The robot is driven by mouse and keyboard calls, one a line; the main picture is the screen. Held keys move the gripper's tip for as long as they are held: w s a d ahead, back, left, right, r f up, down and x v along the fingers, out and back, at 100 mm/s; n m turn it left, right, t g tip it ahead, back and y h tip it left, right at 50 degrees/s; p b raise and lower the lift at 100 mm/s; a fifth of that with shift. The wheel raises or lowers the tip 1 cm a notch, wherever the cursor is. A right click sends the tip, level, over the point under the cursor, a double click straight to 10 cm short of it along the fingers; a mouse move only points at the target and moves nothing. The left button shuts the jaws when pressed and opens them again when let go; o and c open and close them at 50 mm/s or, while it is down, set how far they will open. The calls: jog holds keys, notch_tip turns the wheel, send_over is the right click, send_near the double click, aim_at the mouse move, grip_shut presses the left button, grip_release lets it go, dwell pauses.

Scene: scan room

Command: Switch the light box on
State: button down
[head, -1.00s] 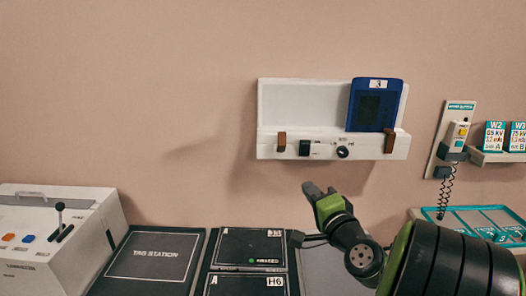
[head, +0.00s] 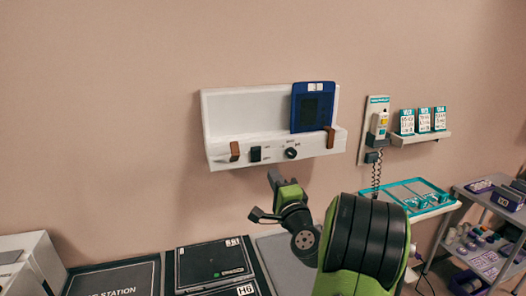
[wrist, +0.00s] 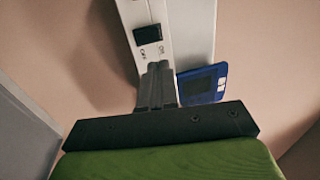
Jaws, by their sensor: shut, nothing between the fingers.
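The white light box (head: 222,112) is mounted on the wall, with a ledge along its bottom. A black rocker switch (head: 255,154) is on the ledge's front face, left of a round black knob (head: 291,153). In the wrist view the switch (wrist: 148,34) lies beyond the fingertips, with small lettering beside it. A dark blue panel (head: 313,107) stands on the right of the ledge and covers part of the box's face. My gripper (head: 274,178) is shut and empty, just below the ledge and a little right of the switch. In the wrist view my fingers (wrist: 157,70) point toward the ledge.
Brown clips (head: 234,151) stick out from the ledge. To the right are a handset on a wall holder (head: 379,124) with a coiled cord, a shelf of cards (head: 423,122) and a teal tray (head: 416,196). Black cases (head: 213,263) lie below. Bare wall is left of the box.

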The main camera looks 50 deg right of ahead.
aim_at(260, 150)
jog(key=p+x, duration=0.2)
jog(key=x, duration=0.2)
jog(key=p+x, duration=0.2)
jog(key=x, duration=0.2)
jog(key=shift+w+d+r, duration=0.15)
jog(key=shift+w+r, duration=0.15)
jog(key=shift+w+d+f+p, duration=0.1)
jog(key=shift+w+d+p, duration=0.15)
jog(key=shift+w+p, duration=0.15)
